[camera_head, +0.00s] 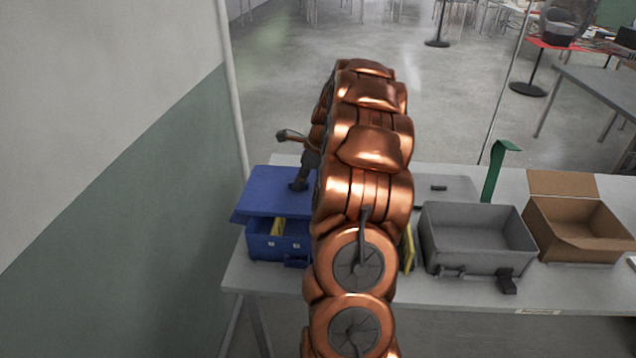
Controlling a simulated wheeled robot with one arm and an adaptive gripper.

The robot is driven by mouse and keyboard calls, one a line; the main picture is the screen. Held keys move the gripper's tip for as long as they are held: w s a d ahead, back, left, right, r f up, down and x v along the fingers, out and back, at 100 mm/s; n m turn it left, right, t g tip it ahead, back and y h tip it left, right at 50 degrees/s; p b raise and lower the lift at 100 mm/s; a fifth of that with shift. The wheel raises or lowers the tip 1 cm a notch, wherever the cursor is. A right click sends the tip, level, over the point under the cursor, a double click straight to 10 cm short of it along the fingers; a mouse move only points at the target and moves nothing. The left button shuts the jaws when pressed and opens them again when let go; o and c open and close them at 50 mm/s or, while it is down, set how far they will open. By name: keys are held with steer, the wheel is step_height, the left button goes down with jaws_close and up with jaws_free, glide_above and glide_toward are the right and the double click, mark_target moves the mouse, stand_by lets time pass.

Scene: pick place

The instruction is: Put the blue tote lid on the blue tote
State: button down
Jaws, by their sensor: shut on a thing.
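The blue tote (264,247) stands at the left end of the table. The flat blue tote lid (268,187) is over the tote, shifted towards its back and left. A gap at the front shows a yellow thing (277,227) inside the tote. My gripper (298,186) is shut on the lid, near its right side. My copper arm hides the right part of the lid and tote. I cannot tell whether the lid touches the tote's rim.
The table (460,295) also holds a grey bin (475,255), an open cardboard box (572,245) and a green upright piece (493,175) to the right. A yellow thing (407,250) shows beside my arm. A wall and a pale pole (235,100) stand close on the left.

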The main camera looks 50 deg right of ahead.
steer(key=shift+s+d, duration=0.1)
steer(key=shift+s, duration=0.1)
steer(key=shift+f+b, duration=1.5)
steer(key=shift+f, duration=2)
steer(key=shift+p, duration=0.35)
steer(key=shift+f+p, duration=0.25)
steer(key=shift+p, duration=0.15)
steer(key=shift+f, duration=0.65)
stand_by(0.4)
steer(key=c, duration=1.1)
jaws_free()
steer(key=shift+p, duration=0.3)
steer(key=shift+c, duration=0.2)
